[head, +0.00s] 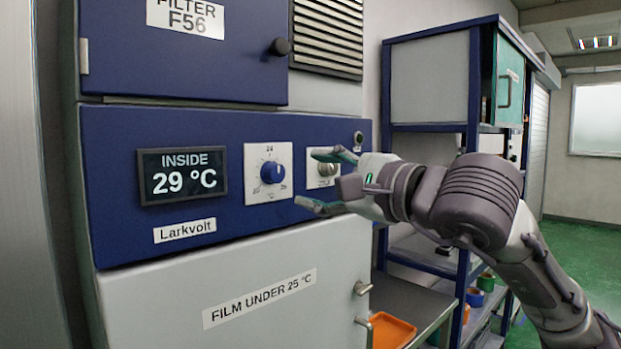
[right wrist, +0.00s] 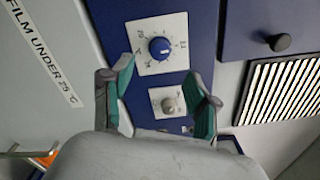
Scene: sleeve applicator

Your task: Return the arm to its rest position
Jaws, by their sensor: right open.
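My right gripper (head: 318,179) is open in front of the machine's blue control panel (head: 222,130). Its fingers also show in the right wrist view (right wrist: 160,88), on either side of a small grey knob (right wrist: 169,105) on a white plate. I cannot tell whether they touch it. In the head view this knob (head: 327,169) is partly hidden by the gripper. A larger blue dial (head: 272,172) sits to its left, apart from the fingers. The display (head: 182,175) reads INSIDE 29 °C. My left gripper is not in view.
A label (head: 259,298) on the lower door reads FILM UNDER 25 °C. Metal handles (head: 362,288) stick out at the door's edge. An orange tray (head: 390,331) lies below. A blue shelf unit (head: 432,85) stands behind my right arm. Green floor (head: 575,245) is open at the far right.

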